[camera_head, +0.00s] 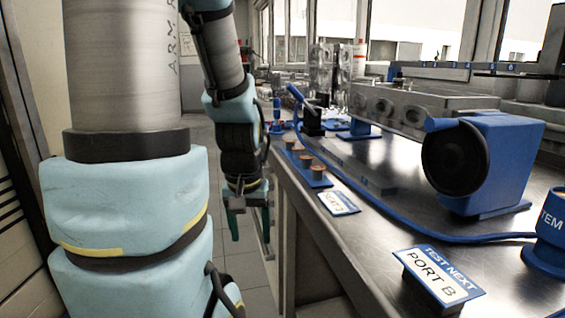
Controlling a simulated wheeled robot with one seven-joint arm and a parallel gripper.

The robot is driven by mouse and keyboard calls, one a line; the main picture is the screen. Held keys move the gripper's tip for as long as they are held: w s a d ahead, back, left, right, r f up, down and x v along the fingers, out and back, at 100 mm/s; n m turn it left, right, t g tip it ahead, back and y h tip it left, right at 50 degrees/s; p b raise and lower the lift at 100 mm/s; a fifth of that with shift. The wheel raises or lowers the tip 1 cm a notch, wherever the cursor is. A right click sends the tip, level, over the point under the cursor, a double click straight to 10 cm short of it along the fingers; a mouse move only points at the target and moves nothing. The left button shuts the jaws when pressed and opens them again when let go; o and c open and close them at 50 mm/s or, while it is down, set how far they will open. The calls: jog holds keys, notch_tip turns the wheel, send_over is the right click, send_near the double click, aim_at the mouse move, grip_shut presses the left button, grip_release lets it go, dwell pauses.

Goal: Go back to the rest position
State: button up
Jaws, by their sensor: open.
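My gripper (250,203) hangs at the end of my arm, left of the bench's edge and over the floor. It points down and its fingers are apart with nothing seen between them. My own arm links, in pale blue covers and grey metal, fill the left of the view and hide what lies behind them. The gripper appears clear of the bench (300,185).
The metal bench runs along the right. The tiled floor (235,270) looks clear.

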notch_tip(320, 180, up, 12)
jog(key=p, duration=1.3)
jog(key=shift+s, duration=0.2)
